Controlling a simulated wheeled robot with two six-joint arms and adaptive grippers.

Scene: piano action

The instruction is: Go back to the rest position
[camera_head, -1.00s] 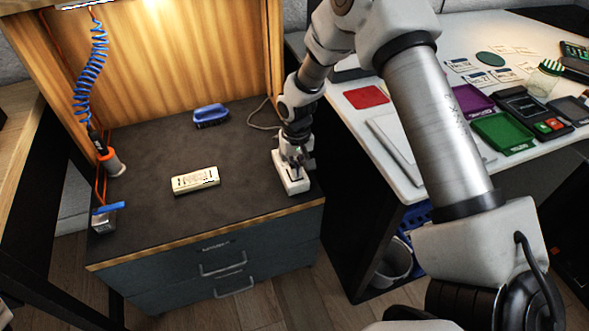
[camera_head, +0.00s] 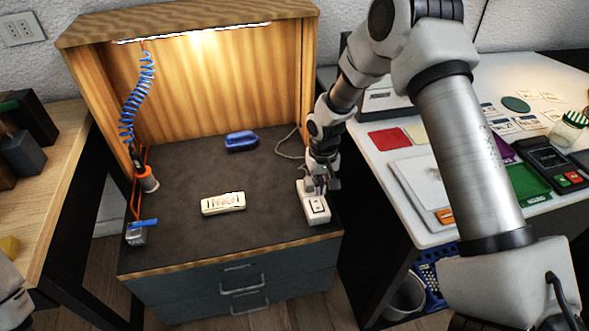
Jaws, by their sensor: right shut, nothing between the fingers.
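My right gripper (camera_head: 319,190) is at the right side of the dark bench top (camera_head: 180,235), just above a small white device (camera_head: 314,212). It is shut and empty; whether its tips touch the device I cannot tell. A cream block with dark markings (camera_head: 223,204) lies in the middle of the bench top, clear of the gripper. At the lower left edge a pale part of my left arm (camera_head: 10,300) shows, but its gripper is out of view.
A blue brush-like tool (camera_head: 241,141) lies at the back of the bench. A coiled blue hose with an orange-ended tool (camera_head: 147,180) hangs at the left. The white table (camera_head: 400,226) at right holds trays and card readers. Drawers (camera_head: 240,285) are below.

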